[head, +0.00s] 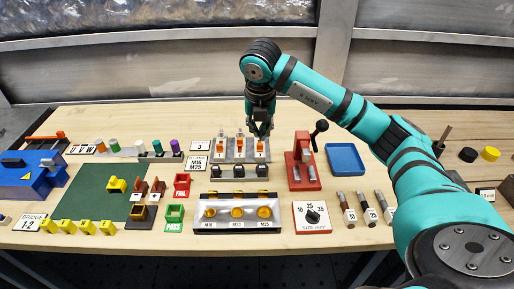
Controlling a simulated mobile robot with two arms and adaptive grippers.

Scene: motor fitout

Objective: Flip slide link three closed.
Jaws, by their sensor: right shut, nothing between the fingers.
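A grey plate (232,158) carries three upright orange-and-white links in a row near the back of the table. The rightmost link (260,149) stands right under my right gripper (262,132). The gripper points down with its fingers shut and nothing between them. Its fingertips are at or just above the top of that link; I cannot tell whether they touch. The middle link (239,146) and the left link (220,143) stand to its left. The links are too small to tell open from closed. My left gripper is out of view.
A card marked 3 (200,146) lies left of the plate. Black blocks (239,172) stand in front. A red press (304,170) with a lever stands close on the right, then a blue tray (345,159). A grey box with yellow-ringed holes (237,227) is nearer.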

